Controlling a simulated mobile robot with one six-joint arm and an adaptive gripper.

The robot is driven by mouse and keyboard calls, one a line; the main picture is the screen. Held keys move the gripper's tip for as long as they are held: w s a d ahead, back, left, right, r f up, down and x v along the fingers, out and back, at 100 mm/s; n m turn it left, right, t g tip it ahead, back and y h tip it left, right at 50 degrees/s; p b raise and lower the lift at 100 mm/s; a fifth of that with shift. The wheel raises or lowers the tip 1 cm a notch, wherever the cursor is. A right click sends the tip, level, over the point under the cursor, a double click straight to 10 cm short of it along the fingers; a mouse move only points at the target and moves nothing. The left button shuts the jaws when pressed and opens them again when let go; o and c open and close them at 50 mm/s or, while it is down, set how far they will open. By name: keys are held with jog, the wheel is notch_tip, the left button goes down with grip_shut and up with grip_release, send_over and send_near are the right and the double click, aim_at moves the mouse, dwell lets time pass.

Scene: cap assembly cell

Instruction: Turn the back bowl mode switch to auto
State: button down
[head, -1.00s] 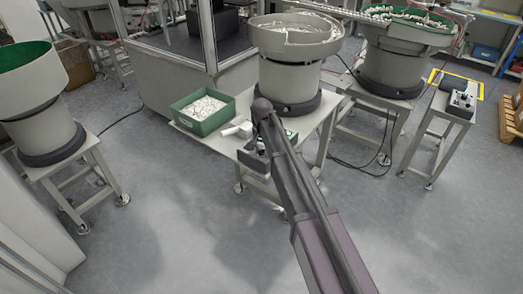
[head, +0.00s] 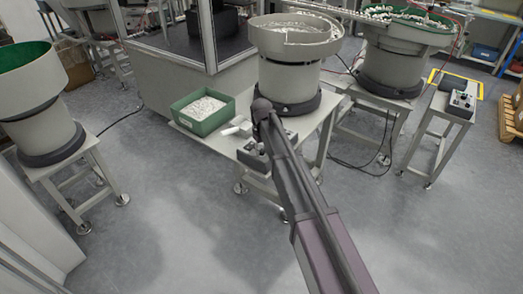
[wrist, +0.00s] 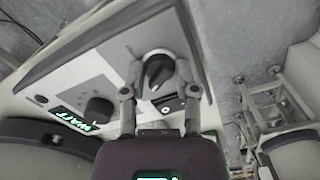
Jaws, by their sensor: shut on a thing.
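A grey control box shows in the wrist view (wrist: 100,65), with a black rotary switch (wrist: 156,73) on its face. My gripper (wrist: 157,80) has one finger on each side of this switch and is shut on it. The pointer of the switch is tilted; its position label is too small to read. A second black knob (wrist: 99,109) and a small green-lit display (wrist: 75,119) are to its left. In the head view the box is mostly hidden behind my arm, beside a bowl feeder (head: 287,75) on a table.
A green bin of white parts (head: 203,125) and a white scoop (head: 236,126) are on the same table. Another bowl feeder (head: 390,65) and a stand with a control box (head: 461,100) are at the right. A further feeder (head: 40,120) stands at the left. The floor in front is clear.

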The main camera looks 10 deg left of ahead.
jog(key=shift+w+a+n, duration=0.1)
jog(key=shift+n, duration=1)
jog(key=shift+c, duration=1.9)
grip_release()
jog(key=shift+m, duration=0.4)
